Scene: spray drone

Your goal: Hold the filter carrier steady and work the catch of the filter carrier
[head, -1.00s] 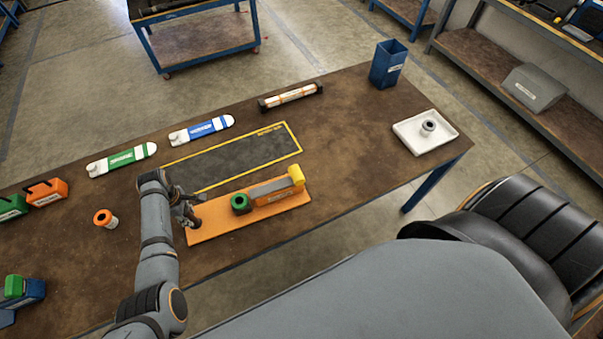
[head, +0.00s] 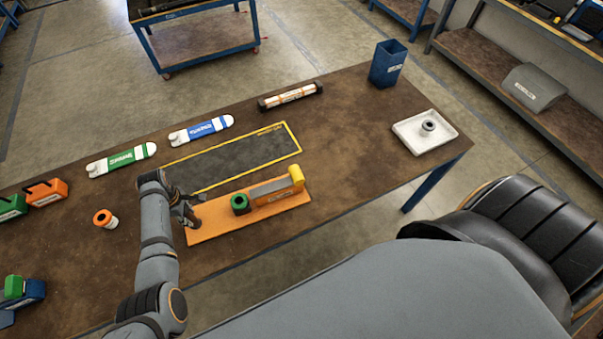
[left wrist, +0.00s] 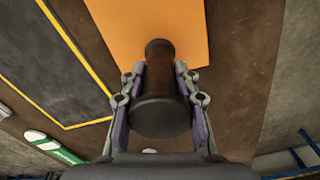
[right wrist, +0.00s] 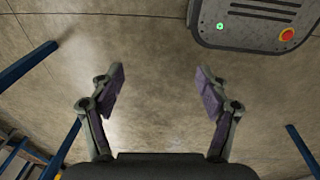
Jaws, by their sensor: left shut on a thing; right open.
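The filter carrier is an orange plate (head: 212,224) lying flat near the table's front edge in the head view. On it stand a green ring-shaped part (head: 240,203) and a long grey and orange block (head: 272,192). A yellow piece (head: 296,175), which looks like the catch, is at the block's right end. My left gripper (head: 187,213) is at the plate's left end. My right gripper (right wrist: 160,74) is open and empty above the floor in the right wrist view.
A dark mat with a yellow border (head: 235,158) lies behind the carrier. Green (head: 122,160) and blue (head: 202,130) labelled cartridges, an orange-topped spool (head: 105,219), a blue bin (head: 388,64) and a white tray (head: 408,137) stand around.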

